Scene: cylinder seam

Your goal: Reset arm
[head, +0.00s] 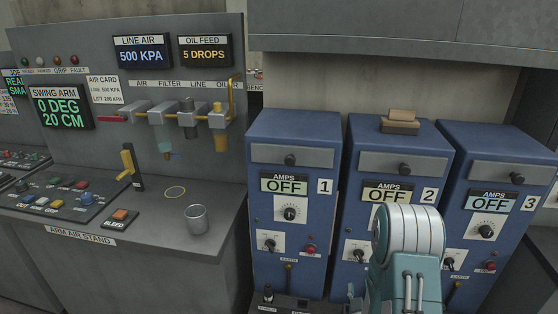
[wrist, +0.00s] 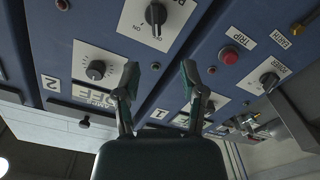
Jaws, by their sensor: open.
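My arm (head: 408,240) rises in the head view at the lower right, in front of cabinet 2 (head: 398,155) and partly covering its lower panel. My gripper (wrist: 159,76) shows in the wrist view with its two fingers spread apart and nothing between them. The wrist picture is upside down. It shows the blue cabinet fronts beyond the fingers, with the labels 2 and 1 inverted. The gripper's fingers cannot be made out in the head view.
Blue cabinets 1 (head: 293,150) and 3 (head: 495,165) flank cabinet 2; all displays read OFF. Blocks (head: 400,126) lie on cabinet 2. At left, the arm air stand (head: 150,215) carries a metal cup (head: 196,220) and a yellow-handled lever (head: 128,160). A grey overhead cabinet (head: 400,20) hangs above.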

